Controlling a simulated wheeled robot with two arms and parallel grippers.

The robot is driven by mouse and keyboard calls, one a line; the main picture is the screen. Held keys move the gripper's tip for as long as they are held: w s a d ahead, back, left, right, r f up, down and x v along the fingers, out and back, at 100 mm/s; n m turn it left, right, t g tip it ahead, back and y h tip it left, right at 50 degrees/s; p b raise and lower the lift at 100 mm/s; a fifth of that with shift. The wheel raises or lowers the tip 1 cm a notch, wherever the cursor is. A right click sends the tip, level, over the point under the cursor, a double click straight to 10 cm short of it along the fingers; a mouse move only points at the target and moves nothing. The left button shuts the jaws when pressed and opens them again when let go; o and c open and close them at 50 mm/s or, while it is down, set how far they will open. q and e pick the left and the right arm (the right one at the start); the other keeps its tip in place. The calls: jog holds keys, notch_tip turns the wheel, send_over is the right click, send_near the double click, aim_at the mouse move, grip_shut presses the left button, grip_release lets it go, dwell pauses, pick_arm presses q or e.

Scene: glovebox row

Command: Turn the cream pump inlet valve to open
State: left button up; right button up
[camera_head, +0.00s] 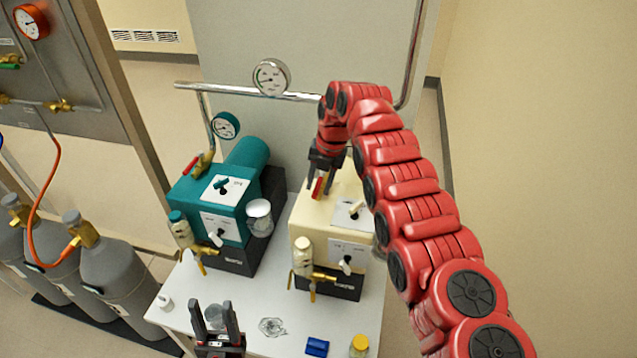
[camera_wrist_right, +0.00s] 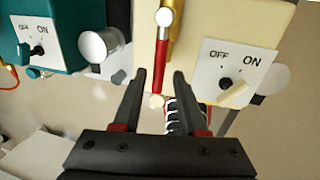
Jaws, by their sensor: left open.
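The cream pump (camera_head: 313,215) stands on the white bench, right of the teal pump. Its inlet valve has a red lever (camera_head: 318,187) at the top rear of the body, partly hidden by my right gripper (camera_head: 326,180). In the right wrist view the red lever (camera_wrist_right: 168,55) runs up and down between the fingertips of my right gripper (camera_wrist_right: 159,74). The fingers are apart, with a gap visible on each side of the lever. Brass shows at the lever's upper end. My left gripper (camera_head: 214,308) is open and empty at the bench's front edge.
The teal pump (camera_head: 215,193) with its own red lever (camera_head: 191,165) stands to the left. A pipe with a gauge (camera_head: 271,77) runs behind. A blue block (camera_head: 317,346) and a yellow-capped jar (camera_head: 359,345) are at the front. Gas cylinders (camera_head: 115,265) stand left.

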dwell(0.3)
jog(key=shift+d+r, duration=0.1)
jog(key=shift+r, duration=0.4)
jog(key=d+r+p, duration=0.3)
jog(key=r+p, duration=0.3)
jog(key=r, duration=1)
jog(key=shift+s, duration=0.45)
